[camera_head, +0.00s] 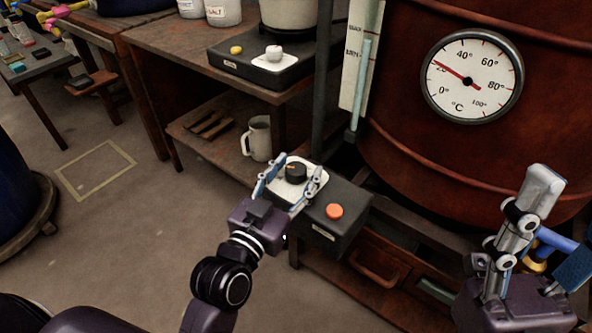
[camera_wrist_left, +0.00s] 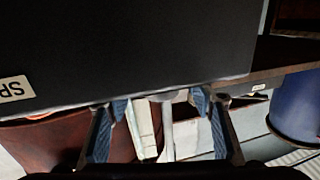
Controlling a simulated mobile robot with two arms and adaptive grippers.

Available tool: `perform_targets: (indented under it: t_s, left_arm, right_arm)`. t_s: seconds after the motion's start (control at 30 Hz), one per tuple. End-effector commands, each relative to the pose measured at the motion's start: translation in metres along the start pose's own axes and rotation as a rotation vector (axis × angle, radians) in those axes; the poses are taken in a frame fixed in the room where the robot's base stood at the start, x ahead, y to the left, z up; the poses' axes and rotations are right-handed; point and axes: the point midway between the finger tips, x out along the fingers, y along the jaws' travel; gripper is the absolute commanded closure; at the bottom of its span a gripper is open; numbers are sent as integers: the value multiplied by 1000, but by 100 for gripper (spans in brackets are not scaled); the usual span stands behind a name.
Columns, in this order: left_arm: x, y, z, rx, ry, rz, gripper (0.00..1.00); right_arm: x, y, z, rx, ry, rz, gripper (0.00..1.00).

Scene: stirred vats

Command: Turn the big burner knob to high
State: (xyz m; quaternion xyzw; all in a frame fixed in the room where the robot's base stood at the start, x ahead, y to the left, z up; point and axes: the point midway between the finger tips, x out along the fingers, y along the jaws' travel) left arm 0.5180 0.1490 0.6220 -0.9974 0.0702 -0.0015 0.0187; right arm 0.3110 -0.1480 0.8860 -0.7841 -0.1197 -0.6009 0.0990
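In the head view my left gripper (camera_head: 291,178) is open, with one blue-padded finger on each side of the knob. I cannot tell whether either finger touches it. The left wrist view shows the two fingers (camera_wrist_left: 161,112) apart beside a dark box surface (camera_wrist_left: 140,50); the knob is not clear there. My right gripper (camera_head: 548,225) is at the lower right, its fingers apart and empty.
An orange button (camera_head: 334,211) is on the same box, close to the left gripper. A rust-red vat (camera_head: 390,150) with a dial (camera_head: 470,77) reading about 20 °C stands behind. A mug (camera_head: 258,140) sits on the shelf at left. The floor at left is mostly clear.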

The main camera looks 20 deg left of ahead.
Motion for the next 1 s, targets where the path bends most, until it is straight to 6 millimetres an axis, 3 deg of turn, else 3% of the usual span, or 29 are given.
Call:
perform_targets:
  t_s: [0.27,0.7,1.0]
  left_arm:
    - [-6,0,1,0,-2,0,50]
    - [-61,0,2,0,-3,1,50]
    - [-75,0,0,0,0,1,50]
  right_arm:
    - [0,0,-1,1,3,0,45]
    - [0,0,0,0,1,0,45]
    - [0,0,0,0,1,0,45]
